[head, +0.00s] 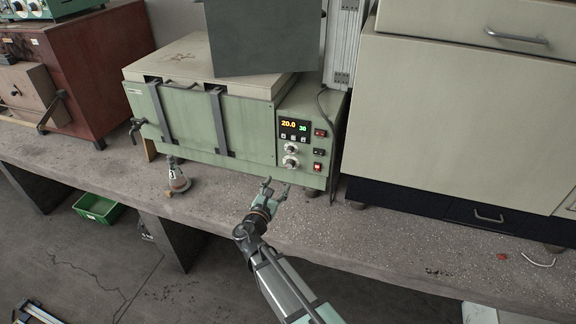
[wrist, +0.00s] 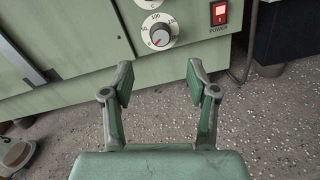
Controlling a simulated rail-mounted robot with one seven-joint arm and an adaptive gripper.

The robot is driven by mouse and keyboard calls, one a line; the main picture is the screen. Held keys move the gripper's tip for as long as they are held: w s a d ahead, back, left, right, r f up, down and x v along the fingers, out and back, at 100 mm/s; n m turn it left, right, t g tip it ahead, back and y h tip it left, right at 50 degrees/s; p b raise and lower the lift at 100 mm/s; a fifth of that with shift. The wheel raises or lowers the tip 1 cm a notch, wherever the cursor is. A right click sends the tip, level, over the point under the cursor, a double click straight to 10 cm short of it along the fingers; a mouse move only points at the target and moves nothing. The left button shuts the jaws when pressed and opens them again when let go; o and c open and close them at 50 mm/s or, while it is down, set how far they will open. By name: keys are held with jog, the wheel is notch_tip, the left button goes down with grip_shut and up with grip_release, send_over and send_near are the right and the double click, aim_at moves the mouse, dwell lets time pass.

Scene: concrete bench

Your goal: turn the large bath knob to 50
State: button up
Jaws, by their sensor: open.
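The green bath (head: 200,125) stands on the bench, with a control panel at its right end. Its display (head: 294,128) reads 20.0 and 30. Two round knobs sit below: an upper knob (head: 292,148) and a lower knob (head: 290,162). In the wrist view the lower knob (wrist: 160,37) has a white dial with numbers including 50 and 100, and a red mark at its lower left. I cannot tell its exact setting. My gripper (head: 277,184) is open and empty in front of the panel, below the lower knob and apart from it; its fingers also show in the wrist view (wrist: 159,78).
A lit red power switch (wrist: 220,13) is right of the lower knob. A small flask (head: 178,180) stands on the bench at the left. A cream cabinet (head: 450,120) stands to the right. The bench front (head: 400,250) is mostly clear.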

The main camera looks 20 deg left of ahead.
aim_at(289, 166)
jog(key=w+p, duration=0.2)
jog(key=w, duration=0.8)
jog(key=shift+w+p, duration=0.2)
jog(key=shift+p, duration=0.2)
jog(key=shift+d, duration=0.1)
grip_shut()
